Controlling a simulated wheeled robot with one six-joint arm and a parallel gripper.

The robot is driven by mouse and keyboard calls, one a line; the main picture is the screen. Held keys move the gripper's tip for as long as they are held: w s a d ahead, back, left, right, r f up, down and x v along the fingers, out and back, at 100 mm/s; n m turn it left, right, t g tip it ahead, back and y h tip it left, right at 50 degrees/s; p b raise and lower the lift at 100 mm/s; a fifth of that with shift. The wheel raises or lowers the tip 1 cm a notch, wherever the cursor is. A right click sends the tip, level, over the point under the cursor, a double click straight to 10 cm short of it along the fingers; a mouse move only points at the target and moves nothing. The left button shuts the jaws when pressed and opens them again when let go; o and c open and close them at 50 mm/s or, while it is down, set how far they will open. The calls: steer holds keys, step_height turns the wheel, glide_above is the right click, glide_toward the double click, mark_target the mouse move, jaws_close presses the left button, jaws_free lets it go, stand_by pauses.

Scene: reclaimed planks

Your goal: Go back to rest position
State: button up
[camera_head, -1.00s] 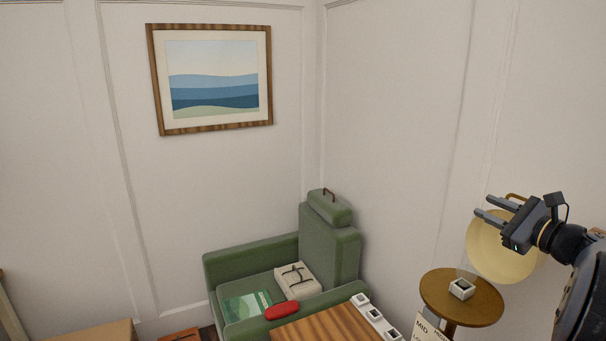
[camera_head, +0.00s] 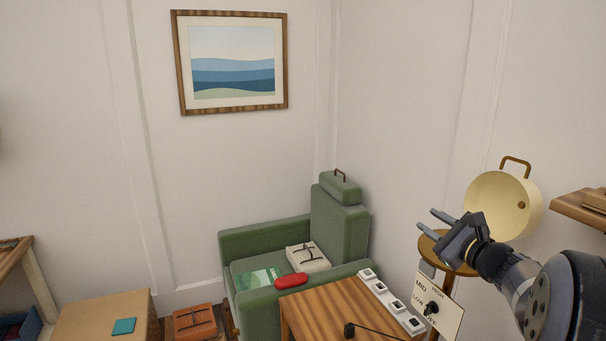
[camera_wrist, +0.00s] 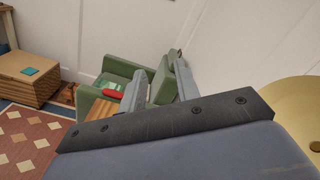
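My gripper (camera_head: 440,220) is at the right of the head view, raised in front of the round side table and left of the cream pan-shaped lamp. Its two fingers point to the upper left and stand apart with nothing between them. In the wrist view the two fingers (camera_wrist: 158,88) also show apart, with the green armchair behind them. The gripper touches nothing that I can see.
A green armchair (camera_head: 340,232) holds a cream strapped bundle (camera_head: 307,258), a green booklet and a red case (camera_head: 291,281). A wooden table (camera_head: 325,312) with a white socket strip stands in front. A cream round lamp (camera_head: 490,205) and a shelf (camera_head: 580,208) are close to my arm.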

steer(key=f+n+b, duration=0.1)
steer(key=f, duration=0.1)
steer(key=a+f+n+b, duration=0.1)
steer(key=f+b, duration=0.1)
steer(key=a+f+n+b, duration=0.1)
steer(key=f+b, duration=0.1)
steer(key=f, duration=0.1)
steer(key=shift+s+f, duration=0.1)
steer(key=shift+s, duration=0.3)
steer(key=shift+n, duration=0.3)
steer(key=v, duration=0.5)
steer(key=b+v, duration=0.1)
steer(key=v, duration=0.2)
steer(key=shift+d+r, duration=0.1)
steer(key=shift+r, duration=0.2)
